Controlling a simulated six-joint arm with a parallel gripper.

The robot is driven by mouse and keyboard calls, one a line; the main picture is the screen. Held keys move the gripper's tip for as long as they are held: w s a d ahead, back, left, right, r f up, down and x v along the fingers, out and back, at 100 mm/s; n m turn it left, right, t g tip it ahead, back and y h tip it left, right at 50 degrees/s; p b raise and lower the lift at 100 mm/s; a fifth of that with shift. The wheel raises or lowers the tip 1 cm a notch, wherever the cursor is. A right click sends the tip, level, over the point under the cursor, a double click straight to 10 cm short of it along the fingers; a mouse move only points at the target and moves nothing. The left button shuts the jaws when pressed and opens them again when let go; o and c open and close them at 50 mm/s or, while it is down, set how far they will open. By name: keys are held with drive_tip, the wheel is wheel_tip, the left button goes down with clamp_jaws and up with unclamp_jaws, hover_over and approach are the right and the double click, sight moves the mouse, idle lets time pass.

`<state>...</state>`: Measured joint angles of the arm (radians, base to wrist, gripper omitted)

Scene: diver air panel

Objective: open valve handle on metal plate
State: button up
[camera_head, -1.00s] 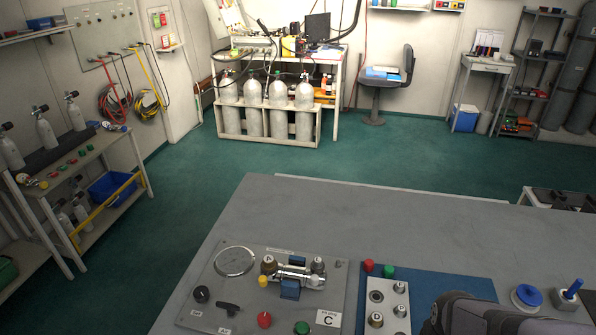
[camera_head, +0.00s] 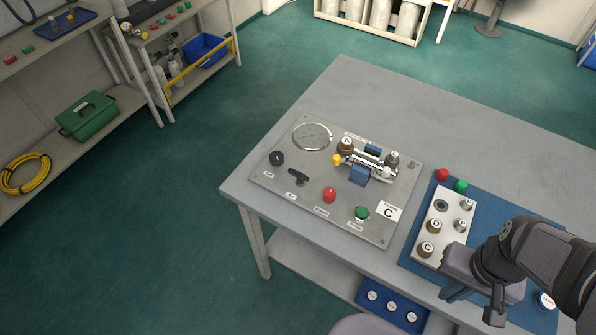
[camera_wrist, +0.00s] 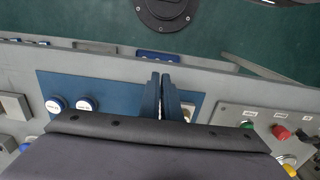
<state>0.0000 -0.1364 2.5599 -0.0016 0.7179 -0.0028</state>
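The metal plate (camera_head: 275,180) lies on the grey table, with a label marked C at its right corner. The black T-shaped valve handle (camera_head: 298,176) stands near its front left edge, between a black round knob (camera_head: 277,158) and a red knob (camera_head: 329,195). A green knob (camera_head: 362,213), a round gauge (camera_head: 312,137) and a chrome valve block (camera_head: 372,162) are also on it. My gripper (camera_head: 495,315) is well to the right, over the blue mat, apart from the plate. In the wrist view its fingers (camera_wrist: 163,95) look closed together, with nothing seen between them.
A blue mat (camera_head: 415,250) right of the plate holds a light fitting block (camera_head: 428,240) with knobs marked D, C and P. Red (camera_head: 442,174) and green (camera_head: 460,185) caps lie at its back edge. The table (camera_head: 340,100) behind the plate is clear.

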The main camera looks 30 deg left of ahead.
drive_tip(key=o, duration=0.5)
drive_tip(key=shift+w+r, duration=0.1)
drive_tip(key=o, duration=0.5)
drive_tip(key=shift+w+a+r, duration=0.15)
drive_tip(key=shift+w+a, duration=0.1)
drive_tip(key=shift+w, duration=0.05)
drive_tip(key=shift+c, duration=0.2)
drive_tip(key=o, duration=0.5)
drive_tip(key=w+a+r+p, duration=0.1)
drive_tip(key=w+a+r, duration=0.2)
drive_tip(key=w+a, duration=0.4)
drive_tip(key=shift+w+a+r+p, duration=0.25)
drive_tip(key=shift+w+p, duration=0.15)
drive_tip(key=shift+w, duration=0.4)
drive_tip(key=p, duration=0.4)
approach(299, 173)
drive_tip(key=shift+w+d+f, duration=0.1)
drive_tip(key=shift+d+f, duration=0.05)
drive_tip(key=shift+d, duration=0.25)
drive_tip(key=shift+s+a, duration=0.25)
drive_tip(key=shift+a, duration=0.2)
drive_tip(key=shift+f+p, duration=1.1)
drive_tip(key=shift+f, duration=2.6)
